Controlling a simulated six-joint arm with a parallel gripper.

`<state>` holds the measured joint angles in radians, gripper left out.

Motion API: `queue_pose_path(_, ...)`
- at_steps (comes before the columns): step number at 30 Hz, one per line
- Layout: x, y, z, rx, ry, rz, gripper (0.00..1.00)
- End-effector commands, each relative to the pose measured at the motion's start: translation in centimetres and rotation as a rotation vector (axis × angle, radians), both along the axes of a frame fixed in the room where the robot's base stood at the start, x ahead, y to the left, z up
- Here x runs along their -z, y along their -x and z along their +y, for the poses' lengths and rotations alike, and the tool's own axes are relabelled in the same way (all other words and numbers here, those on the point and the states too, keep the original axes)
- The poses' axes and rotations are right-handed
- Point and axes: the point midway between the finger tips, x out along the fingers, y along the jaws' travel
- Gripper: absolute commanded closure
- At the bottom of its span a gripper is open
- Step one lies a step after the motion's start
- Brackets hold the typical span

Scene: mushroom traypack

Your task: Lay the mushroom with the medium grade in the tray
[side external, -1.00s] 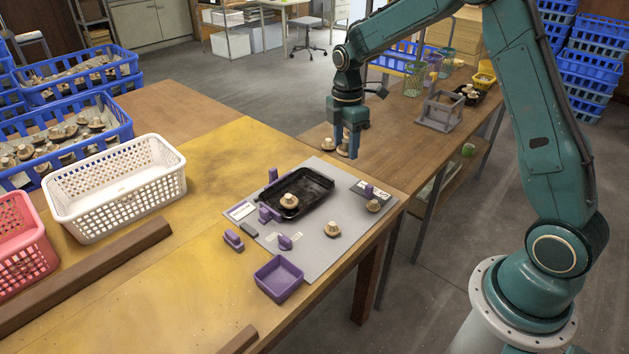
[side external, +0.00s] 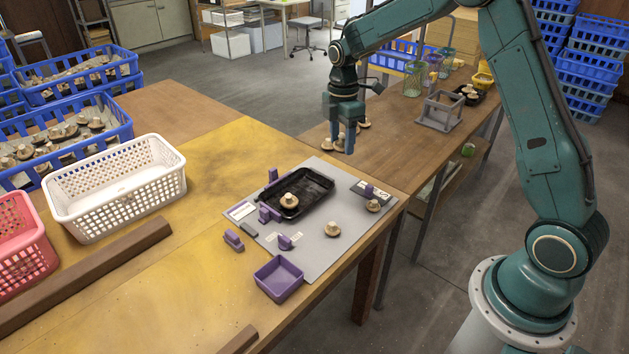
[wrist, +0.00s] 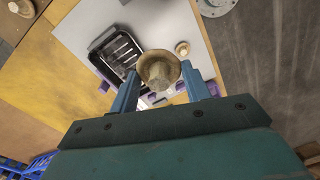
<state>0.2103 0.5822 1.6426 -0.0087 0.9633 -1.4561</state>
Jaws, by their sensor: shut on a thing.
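The fingers mostly hide the held mushroom in the side view. A black tray (side external: 318,178) lies on the grey mat with one mushroom (side external: 289,201) in it. The tray (wrist: 101,42) also shows beyond the held mushroom in the wrist view. Two loose mushrooms stand on the mat, one at the front (side external: 332,229) and one at the right (side external: 373,206). I cannot read the grade.
A white basket (side external: 115,190) stands at left, near blue crates of mushrooms. A grey frame stand (side external: 440,111) is on the back table. Mushrooms (side external: 364,123) lie behind my gripper.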

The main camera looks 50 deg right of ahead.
Motion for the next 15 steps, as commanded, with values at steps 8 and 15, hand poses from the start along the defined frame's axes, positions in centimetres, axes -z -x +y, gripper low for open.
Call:
queue_pose_path(8, -0.2, -3.8, -0.2, -0.016, 0.001, -0.003, 0.64)
queue_pose_path(15, -0.4, -7.4, -0.3, -0.034, 0.002, -0.005, 0.64)
